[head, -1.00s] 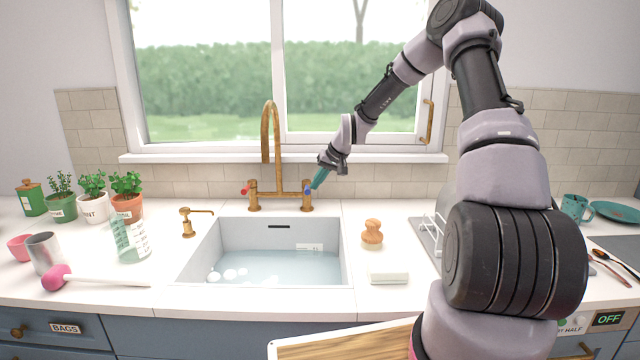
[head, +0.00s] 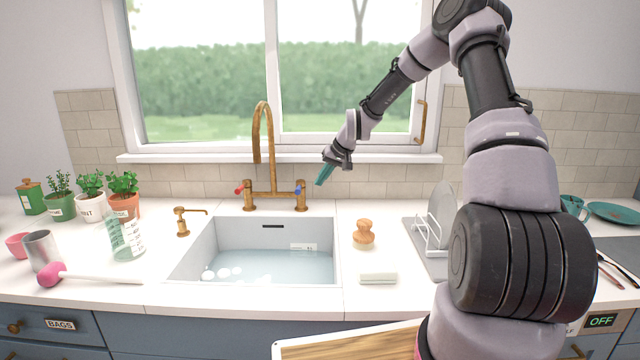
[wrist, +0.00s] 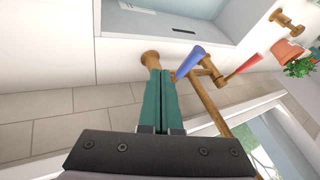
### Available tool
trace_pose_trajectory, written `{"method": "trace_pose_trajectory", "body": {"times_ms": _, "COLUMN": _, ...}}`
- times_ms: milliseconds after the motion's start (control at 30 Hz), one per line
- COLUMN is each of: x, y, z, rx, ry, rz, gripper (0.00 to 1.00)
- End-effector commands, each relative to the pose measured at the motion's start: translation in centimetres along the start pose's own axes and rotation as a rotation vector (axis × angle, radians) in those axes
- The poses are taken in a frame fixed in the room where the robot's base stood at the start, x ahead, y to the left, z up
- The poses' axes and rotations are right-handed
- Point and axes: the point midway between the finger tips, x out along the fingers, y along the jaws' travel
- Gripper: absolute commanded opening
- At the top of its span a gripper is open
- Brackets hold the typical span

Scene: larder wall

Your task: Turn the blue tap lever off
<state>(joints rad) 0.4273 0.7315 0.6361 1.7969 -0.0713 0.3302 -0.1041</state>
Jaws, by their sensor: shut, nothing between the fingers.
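The brass tap (head: 270,190) stands behind the sink, with a blue lever (head: 298,190) on its right post and a red lever (head: 239,190) on its left post. My gripper (head: 319,184) is shut and empty, its teal fingers pointing down and left, just right of the blue lever. In the wrist view, the shut fingertips (wrist: 160,74) are in front of the right post, and the blue lever (wrist: 188,62) sticks out close beside them. A small gap seems to lie between fingers and lever; contact cannot be ruled out.
The sink (head: 205,250) holds water and suds. A brush (head: 363,233), a sponge (head: 378,277) and a dish rack (head: 430,240) stand right of it. A soap dispenser (head: 182,222) is on its left. The window sill (head: 290,157) runs behind the tap.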

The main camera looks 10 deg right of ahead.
Motion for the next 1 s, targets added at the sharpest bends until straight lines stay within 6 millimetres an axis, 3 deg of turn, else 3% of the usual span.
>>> {"method": "trace_pose_trajectory", "body": {"times_ms": 433, "x": -6.9, "y": -0.3, "z": 0.2, "rx": -0.001, "ry": 0.002, "rz": 0.000, "gripper": 0.00}}
{"method": "trace_pose_trajectory", "body": {"times_ms": 733, "x": -9.8, "y": -0.8, "z": 0.7, "rx": -0.011, "ry": -0.004, "rz": 0.018, "gripper": 0.00}}
{"method": "trace_pose_trajectory", "body": {"times_ms": 867, "x": -12.4, "y": -1.9, "z": 2.3, "rx": -0.029, "ry": -0.016, "rz": 0.084, "gripper": 0.00}}
{"method": "trace_pose_trajectory", "body": {"times_ms": 1000, "x": -17.1, "y": -3.2, "z": 5.0, "rx": -0.035, "ry": -0.016, "rz": 0.183, "gripper": 0.00}}
